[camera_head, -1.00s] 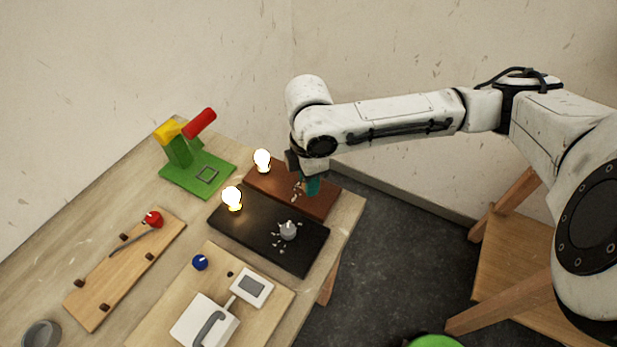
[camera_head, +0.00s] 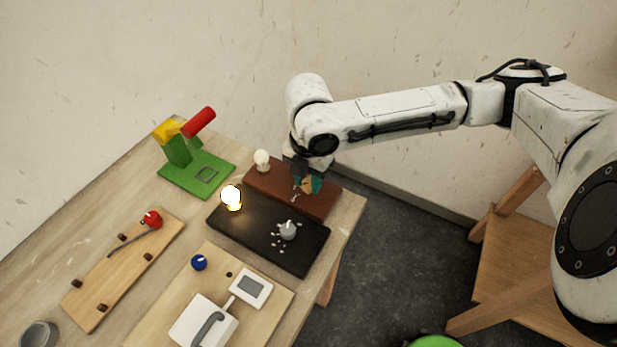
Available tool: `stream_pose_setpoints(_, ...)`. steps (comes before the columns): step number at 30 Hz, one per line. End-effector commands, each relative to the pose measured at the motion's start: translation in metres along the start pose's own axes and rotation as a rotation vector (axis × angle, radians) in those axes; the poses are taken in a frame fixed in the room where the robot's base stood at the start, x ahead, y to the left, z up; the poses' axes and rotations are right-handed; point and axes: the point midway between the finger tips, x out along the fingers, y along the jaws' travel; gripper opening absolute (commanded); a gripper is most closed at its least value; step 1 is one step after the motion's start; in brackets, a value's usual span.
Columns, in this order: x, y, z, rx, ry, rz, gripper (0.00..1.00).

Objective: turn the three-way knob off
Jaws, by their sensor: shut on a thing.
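The brown board (camera_head: 262,180) lies at the back right of the table, with a round bulb (camera_head: 262,160) at its left end. This bulb is dark. My gripper (camera_head: 308,184) is low over the right part of this board, with teal and tan at its tips. It is shut on the board's knob, which the fingers hide almost wholly. A few pale marks show on the board beside the tips. I cannot read the knob's position.
A black board (camera_head: 255,238) lies just in front, with a lit bulb (camera_head: 231,197) and a grey knob (camera_head: 288,230) ringed by several pale marks. A green stand with a red lever (camera_head: 200,122) is behind left. A board with a blue knob (camera_head: 199,262) is nearer.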

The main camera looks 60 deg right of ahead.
Motion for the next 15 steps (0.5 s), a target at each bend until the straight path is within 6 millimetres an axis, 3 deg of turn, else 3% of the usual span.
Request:
stream_pose_setpoints(14,-0.0011,0.0009,0.0000,-0.018,-0.001,0.003,0.03)
stream_pose_setpoints(15,-0.0011,0.0009,0.0000,-0.018,-0.001,0.003,0.34)
